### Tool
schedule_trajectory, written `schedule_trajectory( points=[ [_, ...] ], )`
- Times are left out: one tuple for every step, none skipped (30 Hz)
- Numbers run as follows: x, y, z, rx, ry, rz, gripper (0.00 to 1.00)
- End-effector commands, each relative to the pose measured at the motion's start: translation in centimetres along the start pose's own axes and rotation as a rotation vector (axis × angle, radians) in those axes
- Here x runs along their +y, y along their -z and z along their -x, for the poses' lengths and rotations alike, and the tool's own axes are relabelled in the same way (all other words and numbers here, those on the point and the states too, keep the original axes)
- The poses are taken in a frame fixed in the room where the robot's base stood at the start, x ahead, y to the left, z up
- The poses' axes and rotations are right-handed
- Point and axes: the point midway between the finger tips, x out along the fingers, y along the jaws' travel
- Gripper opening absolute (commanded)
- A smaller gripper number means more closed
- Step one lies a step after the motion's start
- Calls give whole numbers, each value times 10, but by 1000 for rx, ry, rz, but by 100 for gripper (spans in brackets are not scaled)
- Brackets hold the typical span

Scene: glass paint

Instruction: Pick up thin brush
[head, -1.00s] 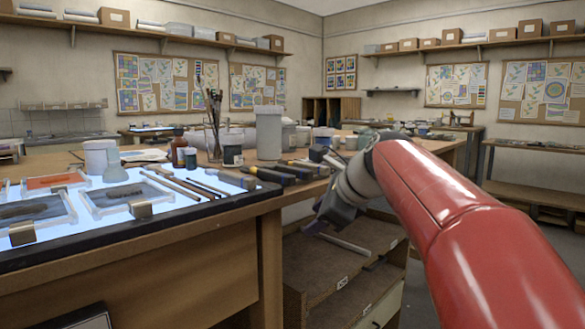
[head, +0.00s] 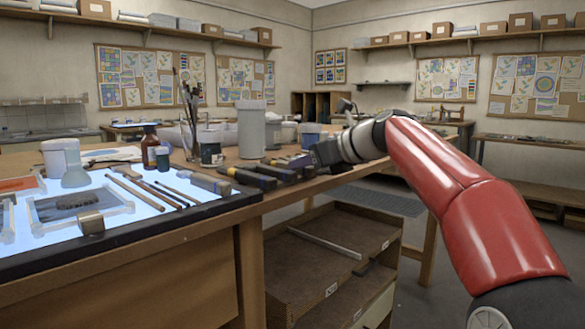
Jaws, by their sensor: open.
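Several slim brushes or sticks lie side by side on the lit glass panel (head: 110,222) at the left of the head view. The thinnest, a dark-tipped rod (head: 178,189), looks like the thin brush; I cannot be sure. Two thicker wooden rods (head: 142,194) lie to its left, and a wider pale-handled tool (head: 204,181) to its right. My gripper (head: 318,154) is to the right of the panel, above the table's right edge and well apart from the brushes. It is open; its fingers are small and dark, and nothing shows in it.
Dark-handled tools (head: 250,178) lie between the panel and my gripper. A white canister (head: 251,130), a jar (head: 210,148) and a brown bottle (head: 150,147) stand behind. A pot of upright brushes (head: 188,105) is also there. Open shelving (head: 300,265) stands below the table.

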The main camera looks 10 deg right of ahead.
Motion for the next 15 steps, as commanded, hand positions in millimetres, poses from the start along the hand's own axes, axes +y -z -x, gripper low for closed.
schedule_trajectory(
  points=[
    [2,0,-8,0,-4,0,45],
    [2,-1,-13,0,-5,0,45],
    [1,0,-18,1,-4,0,45],
    [1,0,-20,0,-3,-1,45],
    [1,0,-23,1,-2,0,45],
    [1,0,-25,1,-1,1,45],
    [1,0,-26,1,-1,1,45],
    [1,0,-27,1,0,1,45],
    [1,0,-27,1,0,1,45],
    [1,0,-27,1,1,1,45],
    [1,0,-27,1,1,1,45],
    [1,0,-27,1,1,2,45],
    [1,0,-27,1,1,2,45],
    [1,0,-27,1,1,2,44],
    [1,0,-27,1,1,2,39]
  ],
)
